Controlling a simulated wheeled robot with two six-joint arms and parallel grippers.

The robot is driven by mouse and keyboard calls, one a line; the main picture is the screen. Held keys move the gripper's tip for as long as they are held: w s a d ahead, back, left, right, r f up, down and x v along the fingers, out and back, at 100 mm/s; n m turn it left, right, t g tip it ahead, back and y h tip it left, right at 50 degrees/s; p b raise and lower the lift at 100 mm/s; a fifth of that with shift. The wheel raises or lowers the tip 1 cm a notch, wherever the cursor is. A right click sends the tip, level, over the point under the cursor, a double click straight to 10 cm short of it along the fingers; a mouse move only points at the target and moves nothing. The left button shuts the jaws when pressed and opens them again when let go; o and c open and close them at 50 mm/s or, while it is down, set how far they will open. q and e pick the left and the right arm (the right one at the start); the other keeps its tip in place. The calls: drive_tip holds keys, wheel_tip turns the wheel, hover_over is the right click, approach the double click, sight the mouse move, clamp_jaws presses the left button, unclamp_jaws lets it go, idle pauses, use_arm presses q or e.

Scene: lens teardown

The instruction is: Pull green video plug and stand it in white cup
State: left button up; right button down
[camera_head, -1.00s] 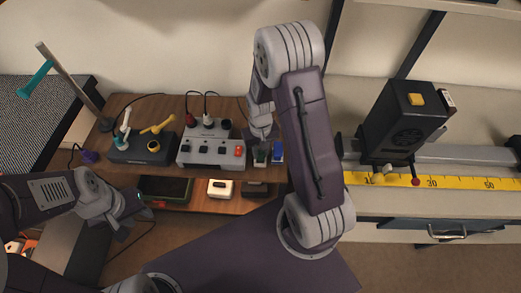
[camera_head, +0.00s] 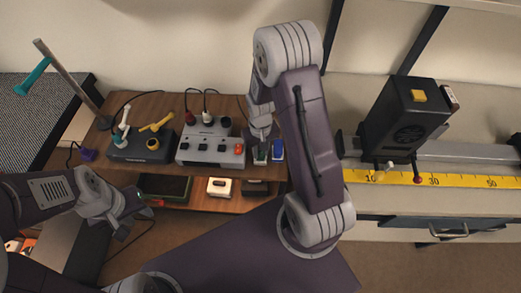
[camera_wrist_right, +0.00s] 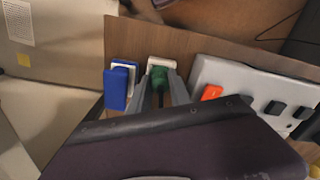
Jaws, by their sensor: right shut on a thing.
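The green plug (camera_wrist_right: 159,78) sits at a small white socket block (camera_wrist_right: 161,62) on the wooden shelf. My right gripper (camera_wrist_right: 161,92) is shut on it, one finger on each side, and a dark cable runs back between the fingers. In the head view the right gripper (camera_head: 261,145) is over the plug, mostly covering it. I cannot tell whether the plug is fully seated. My left gripper (camera_head: 138,203) hangs in front of the shelf, away from the plug; its finger opening is unclear. I cannot make out a white cup for certain.
A blue plug (camera_head: 278,150) stands close beside the green one. A grey switch box (camera_head: 203,158) with an orange switch and a black box (camera_head: 140,148) with levers stand left. A small white box (camera_head: 219,187) is on the lower shelf. A yellow ruler (camera_head: 460,182) lies right.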

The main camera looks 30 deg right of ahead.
drive_tip(key=shift+f, duration=0.15)
drive_tip(key=c, duration=1.1)
unclamp_jaws()
wheel_tip(320, 180, up, 9)
drive_tip(key=shift+r+p, duration=0.1)
drive_tip(key=shift+p, duration=1.1)
